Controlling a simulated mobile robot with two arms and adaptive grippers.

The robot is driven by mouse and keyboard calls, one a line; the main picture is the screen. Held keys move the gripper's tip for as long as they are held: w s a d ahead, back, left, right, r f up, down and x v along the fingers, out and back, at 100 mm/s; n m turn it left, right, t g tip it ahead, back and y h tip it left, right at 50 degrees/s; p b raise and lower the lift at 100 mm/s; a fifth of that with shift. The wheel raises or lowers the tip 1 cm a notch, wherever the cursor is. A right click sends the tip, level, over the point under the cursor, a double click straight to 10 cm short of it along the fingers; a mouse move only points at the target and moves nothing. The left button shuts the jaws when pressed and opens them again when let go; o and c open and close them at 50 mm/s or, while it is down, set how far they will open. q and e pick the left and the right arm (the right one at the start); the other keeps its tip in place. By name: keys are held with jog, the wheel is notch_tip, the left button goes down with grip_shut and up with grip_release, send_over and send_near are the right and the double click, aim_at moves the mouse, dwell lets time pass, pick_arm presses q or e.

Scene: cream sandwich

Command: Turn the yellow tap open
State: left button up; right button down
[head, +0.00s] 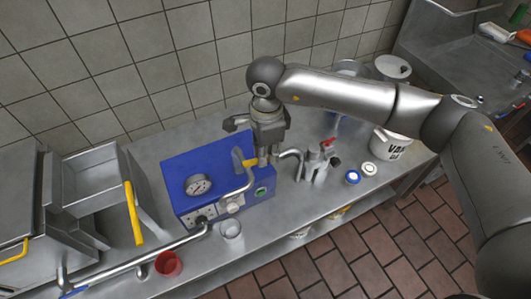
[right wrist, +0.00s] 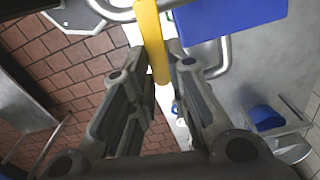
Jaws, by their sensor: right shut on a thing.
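The yellow tap (head: 237,159) is a flat yellow handle on the blue machine (head: 205,160), near its right side and beside a bent metal pipe. My right gripper (head: 265,158) points down at the tap from above and is shut on its handle. In the right wrist view the yellow tap (right wrist: 149,25) runs between the two fingertips (right wrist: 161,68). The gripper hides part of the tap in the head view. My left gripper is not in view.
A gauge (head: 198,185) is on the blue machine. A clear cup (head: 231,230) and a red cup (head: 168,264) stand in front. A metal fitting with a red lever (head: 328,143), two small jars and a white bucket (head: 390,146) stand to the right. A tiled wall is behind.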

jog(key=shift+s+a+m+b, duration=0.35)
jog(key=shift+s+m+b, duration=0.55)
jog(key=shift+m+b, duration=1.85)
jog(key=shift+s+a+m+b, duration=0.35)
jog(key=shift+s+m+b, duration=0.6)
jog(key=shift+m+b, duration=1.75)
jog(key=shift+s+a+m+b, duration=0.35)
jog(key=shift+s+m+b, duration=0.55)
jog(key=shift+m+b, duration=1.85)
jog(key=shift+n+b, duration=0.75)
jog(key=shift+n, duration=0.05)
jog(key=c, duration=1.4)
grip_release()
notch_tip(320, 180, up, 12)
jog(key=shift+r, duration=0.1)
